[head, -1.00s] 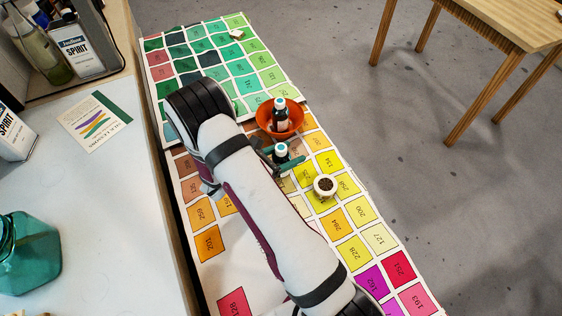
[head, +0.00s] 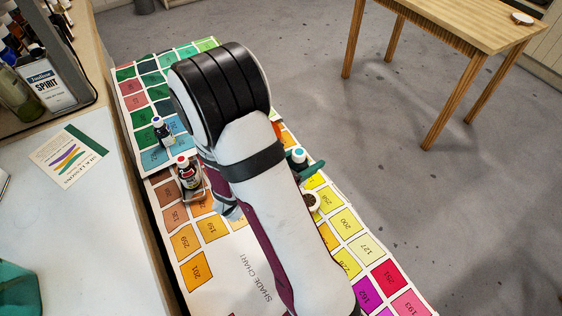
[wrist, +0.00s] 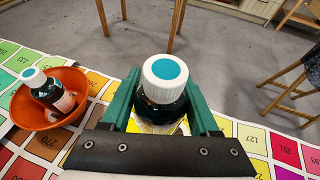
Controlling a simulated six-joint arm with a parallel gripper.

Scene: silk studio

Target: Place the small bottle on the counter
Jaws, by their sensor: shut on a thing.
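In the wrist view my gripper (wrist: 164,108) is shut on a small dark bottle (wrist: 164,85) with a white cap and teal top, standing upright between the green fingers. In the head view this held bottle (head: 298,157) shows just right of my arm, partly hidden, with a green finger (head: 311,171) beside it. How far it is above the chart I cannot tell. A second dark bottle (wrist: 50,92) with a similar cap leans in an orange bowl (wrist: 62,101), left of my gripper. The white counter (head: 75,225) runs along the left of the head view.
A red-capped bottle (head: 187,172) and a blue-capped bottle (head: 162,131) stand on the shade charts (head: 235,270) left of my arm. A leaflet (head: 70,157) and spirit tin (head: 46,84) are on the counter. A wooden table (head: 480,25) stands at right.

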